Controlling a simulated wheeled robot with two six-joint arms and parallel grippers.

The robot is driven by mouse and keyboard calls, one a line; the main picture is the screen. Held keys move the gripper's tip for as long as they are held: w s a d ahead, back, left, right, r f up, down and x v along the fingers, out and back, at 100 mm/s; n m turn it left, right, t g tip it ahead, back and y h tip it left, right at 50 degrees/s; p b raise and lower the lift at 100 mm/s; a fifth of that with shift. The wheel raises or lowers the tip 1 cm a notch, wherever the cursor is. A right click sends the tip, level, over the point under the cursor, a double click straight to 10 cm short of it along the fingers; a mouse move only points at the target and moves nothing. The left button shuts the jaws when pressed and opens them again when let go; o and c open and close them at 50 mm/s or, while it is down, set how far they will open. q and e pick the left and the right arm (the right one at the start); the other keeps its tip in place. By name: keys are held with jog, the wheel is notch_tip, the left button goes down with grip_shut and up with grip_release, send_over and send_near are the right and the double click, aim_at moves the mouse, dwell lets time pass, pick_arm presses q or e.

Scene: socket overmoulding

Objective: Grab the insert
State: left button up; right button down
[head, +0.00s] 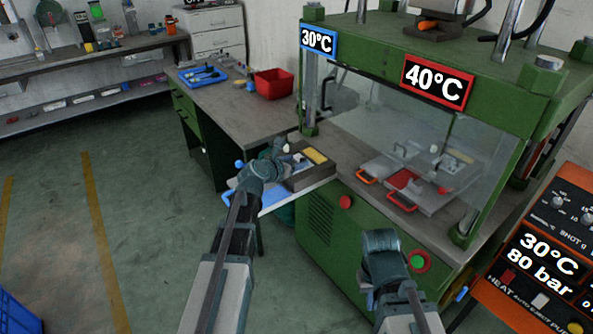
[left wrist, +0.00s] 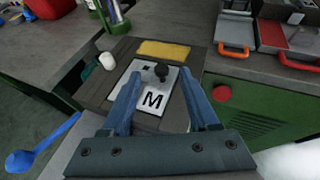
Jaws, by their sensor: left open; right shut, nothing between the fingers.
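In the left wrist view a dark round-headed piece (left wrist: 161,71), which may be the insert, stands on a light plate (left wrist: 152,98) marked M. My left gripper (left wrist: 160,77) is open, its blue fingers on either side of the plate and the dark piece; whether they touch anything I cannot tell. In the head view my left gripper (head: 277,152) is over the left part of a wooden tray (head: 310,178) and hides some of it. My right gripper (head: 371,298) is low in front of the green press, shut and empty.
A yellow block (left wrist: 163,49) and a white cylinder (left wrist: 107,61) are by the plate. The green press (head: 345,235) holds moulds with red and orange handles. A red bin (head: 274,82) stands on the bench behind.

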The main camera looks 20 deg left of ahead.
aim_at(302, 159)
pick_arm(q)
jog(key=b+x, duration=0.1)
jog(key=x, duration=0.1)
jog(key=b+x, duration=0.1)
jog(key=x, duration=0.1)
jog(key=shift+f, duration=0.45)
jog(key=shift+w+d+b, duration=0.2)
jog(key=shift+w+b, duration=0.1)
jog(key=shift+w, duration=0.1)
jog(key=shift+c, duration=0.5)
grip_shut()
